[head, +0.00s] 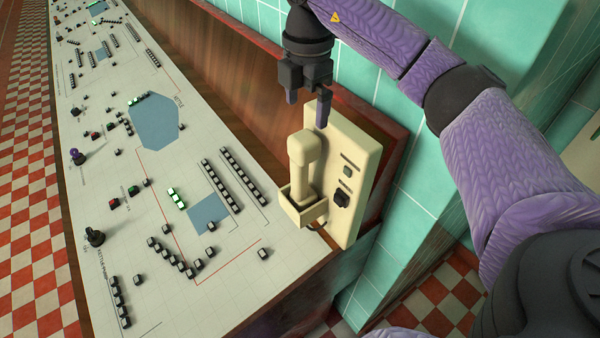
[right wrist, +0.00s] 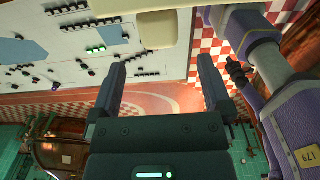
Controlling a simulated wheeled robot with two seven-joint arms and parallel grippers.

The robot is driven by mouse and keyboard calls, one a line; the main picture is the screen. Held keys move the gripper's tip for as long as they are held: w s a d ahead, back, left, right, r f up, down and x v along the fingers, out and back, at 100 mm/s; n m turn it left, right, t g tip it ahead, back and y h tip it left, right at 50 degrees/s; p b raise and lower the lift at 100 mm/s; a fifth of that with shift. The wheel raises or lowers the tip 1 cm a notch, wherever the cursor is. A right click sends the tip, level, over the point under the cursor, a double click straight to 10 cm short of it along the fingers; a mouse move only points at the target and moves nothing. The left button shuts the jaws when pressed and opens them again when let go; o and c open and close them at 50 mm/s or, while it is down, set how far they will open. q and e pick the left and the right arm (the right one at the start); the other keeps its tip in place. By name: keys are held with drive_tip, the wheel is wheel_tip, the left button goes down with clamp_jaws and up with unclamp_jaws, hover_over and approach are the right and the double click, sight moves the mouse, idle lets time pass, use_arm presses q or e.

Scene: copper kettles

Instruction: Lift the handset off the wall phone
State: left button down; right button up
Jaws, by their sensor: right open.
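The cream wall phone (head: 350,160) is fixed at the wooden panel beside the console. Its cream handset (head: 303,165) stands upright in the box-like cradle (head: 303,212) on the phone's front. My right gripper (head: 307,108) is above the handset's top end, its fingers apart and empty, with no visible contact. In the right wrist view the open right gripper (right wrist: 162,85) has nothing between its fingers. A cream block (right wrist: 170,28) beyond the fingertips there looks like part of the phone. My left gripper is outside the head view; a dark shape in the right wrist view may be it, too small to read.
The white console (head: 150,200) with many buttons and knobs lies left of the phone. A wooden back panel (head: 235,65) runs behind it. Green wall tiles (head: 420,190) are right of the phone. The red and white checked floor (head: 28,200) is clear at the left.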

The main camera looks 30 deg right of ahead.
sight(304, 136)
wheel_tip(304, 136, down, 10)
drive_tip(key=shift+w+r+p, duration=0.15)
drive_tip(key=shift+p, duration=0.45)
clamp_jaws()
